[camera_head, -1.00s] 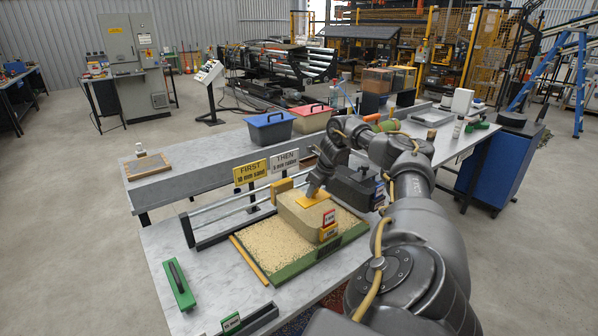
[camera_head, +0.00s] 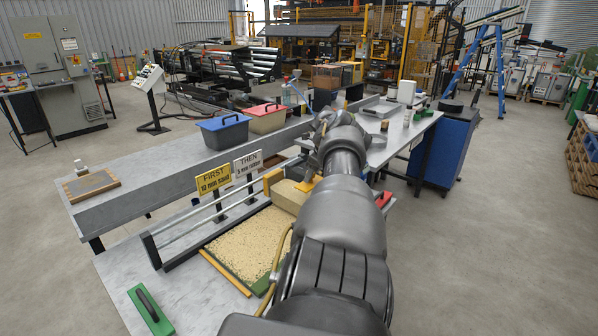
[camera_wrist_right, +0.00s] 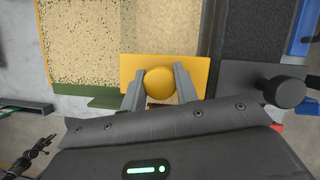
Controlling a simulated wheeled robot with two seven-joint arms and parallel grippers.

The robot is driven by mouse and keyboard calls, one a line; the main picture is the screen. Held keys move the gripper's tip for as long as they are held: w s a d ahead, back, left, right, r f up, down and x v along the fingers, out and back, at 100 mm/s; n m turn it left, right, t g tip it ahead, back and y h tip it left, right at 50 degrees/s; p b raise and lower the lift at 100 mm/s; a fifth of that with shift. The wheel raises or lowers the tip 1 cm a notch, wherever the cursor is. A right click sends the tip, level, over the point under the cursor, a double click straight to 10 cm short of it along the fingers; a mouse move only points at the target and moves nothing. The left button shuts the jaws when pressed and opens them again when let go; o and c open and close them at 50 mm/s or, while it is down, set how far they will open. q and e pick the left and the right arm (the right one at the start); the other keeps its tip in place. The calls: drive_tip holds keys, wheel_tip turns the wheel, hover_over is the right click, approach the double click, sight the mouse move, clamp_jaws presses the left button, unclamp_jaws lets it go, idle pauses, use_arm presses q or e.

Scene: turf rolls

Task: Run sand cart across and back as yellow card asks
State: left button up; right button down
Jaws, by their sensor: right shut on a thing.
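The sand cart, a tan box (camera_head: 287,197), stands at the far right end of the sand-covered turf mat (camera_head: 243,241), mostly hidden by my right arm in the head view. In the right wrist view my right gripper (camera_wrist_right: 160,80) is shut on the cart's round yellow knob (camera_wrist_right: 158,84), which sits on a yellow plate (camera_wrist_right: 198,70). The yellow card (camera_head: 213,180) reads "FIRST 10 mm sand". A white card (camera_head: 248,163) beside it reads "THEN 5 mm rubber".
Rails (camera_head: 200,218) run along the mat's back side. A yellow stick (camera_head: 225,272) lies along its near left edge. Blue (camera_head: 222,130) and red (camera_head: 266,117) lidded bins stand behind.

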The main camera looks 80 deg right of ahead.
drive_tip(key=shift+s+d+r, duration=0.1)
drive_tip(key=shift+d+r, duration=0.1)
drive_tip(key=shift+d, duration=0.05)
drive_tip(key=c, duration=1.5)
unclamp_jaws()
drive_tip(key=o, duration=0.4)
drive_tip(key=shift+s+d+f, duration=0.15)
drive_tip(key=shift+f, duration=0.1)
drive_tip(key=shift+o, duration=0.2)
drive_tip(key=shift+r, duration=0.3)
drive_tip(key=b+v, duration=0.3)
drive_tip(key=v, duration=0.7)
drive_tip(key=shift+s, duration=0.2)
